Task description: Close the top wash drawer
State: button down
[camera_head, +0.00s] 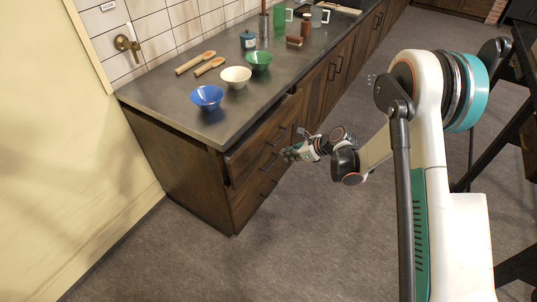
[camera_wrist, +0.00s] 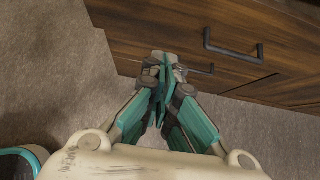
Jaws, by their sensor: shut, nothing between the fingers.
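The top wash drawer (camera_head: 258,143) is the uppermost dark wood front at the near end of the counter. Its front stands out a little from the cabinet, so it looks partly open. In the wrist view a wood drawer front (camera_wrist: 150,30) with a dark bar handle (camera_wrist: 232,49) fills the top right. My gripper (camera_head: 288,153) is in front of the drawer stack, near the handles. In the wrist view my gripper (camera_wrist: 163,62) is shut and empty, its tips by the lower left edge of the drawer front. I cannot tell whether they touch it.
The counter (camera_head: 170,98) holds a blue bowl (camera_head: 207,97), a cream bowl (camera_head: 236,77), a green bowl (camera_head: 259,61) and wooden spoons (camera_head: 195,62). Lower drawers (camera_head: 250,198) sit below the top one. The grey floor (camera_head: 230,265) in front is clear. Dark furniture stands at the right.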

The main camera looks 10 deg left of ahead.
jog(key=b, duration=0.4)
send_near(255, 157)
notch_tip(255, 157, down, 4)
jog(key=shift+w+a+r+b, duration=0.15)
jog(key=shift+w+a+b, duration=0.2)
jog(key=shift+a, duration=0.4)
jog(key=shift+w+a+r+b, duration=0.2)
jog(key=shift+w+a, duration=0.15)
jog(key=shift+a, duration=0.4)
